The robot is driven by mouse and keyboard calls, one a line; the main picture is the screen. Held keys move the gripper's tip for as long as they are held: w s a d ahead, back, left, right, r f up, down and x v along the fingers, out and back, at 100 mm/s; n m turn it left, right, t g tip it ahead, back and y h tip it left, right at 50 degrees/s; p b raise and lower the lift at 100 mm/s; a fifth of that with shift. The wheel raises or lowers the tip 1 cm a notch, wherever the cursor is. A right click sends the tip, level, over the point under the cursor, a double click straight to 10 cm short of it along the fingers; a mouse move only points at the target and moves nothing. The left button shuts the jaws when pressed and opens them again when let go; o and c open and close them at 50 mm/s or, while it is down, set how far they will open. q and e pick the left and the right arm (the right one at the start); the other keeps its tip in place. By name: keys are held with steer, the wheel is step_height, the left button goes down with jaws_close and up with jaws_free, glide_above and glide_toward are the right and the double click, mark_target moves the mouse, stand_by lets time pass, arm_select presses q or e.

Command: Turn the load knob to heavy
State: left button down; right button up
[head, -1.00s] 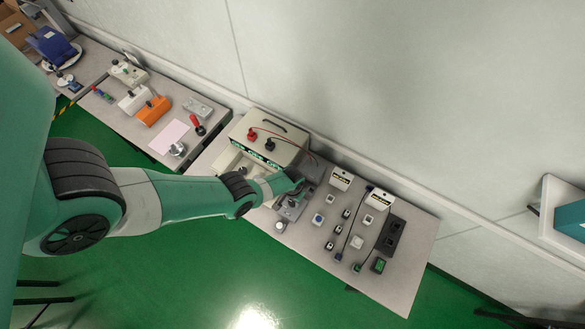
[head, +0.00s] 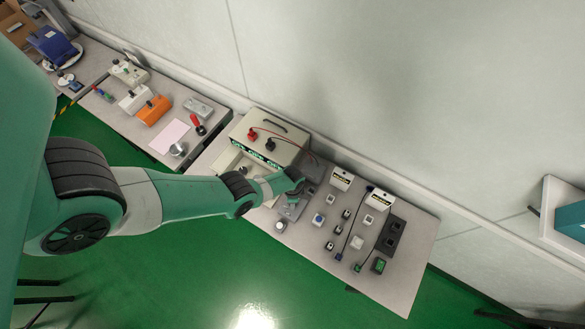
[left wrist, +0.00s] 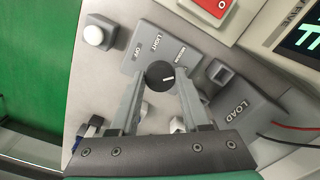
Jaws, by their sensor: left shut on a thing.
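The load knob (left wrist: 160,75) is a round black knob with a white mark, set on a grey plate (left wrist: 146,65). In the left wrist view my left gripper (left wrist: 160,79) is shut on the knob, one finger on each side. The white mark points to the right in that view, toward the right finger. A grey block reading LOAD (left wrist: 238,108) stands to the right. In the head view my left gripper (head: 293,186) is over the tester and hides the knob. My right gripper is not in view.
A beige case (head: 262,137) with red and black leads stands behind. A white round button (left wrist: 94,36) and a red switch (left wrist: 208,8) sit near the plate. Several small blocks and plugs lie on the table (head: 400,290) to the right.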

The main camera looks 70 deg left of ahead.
arm_select(q)
steer(key=m, duration=0.4)
steer(key=shift+m, duration=0.3)
steer(key=m, duration=0.4)
stand_by(0.4)
steer(key=shift+c, duration=1.9)
jaws_free()
step_height(320, 180, up, 12)
steer(key=p, duration=1.1)
steer(key=shift+f+p, duration=0.15)
steer(key=shift+p, duration=0.15)
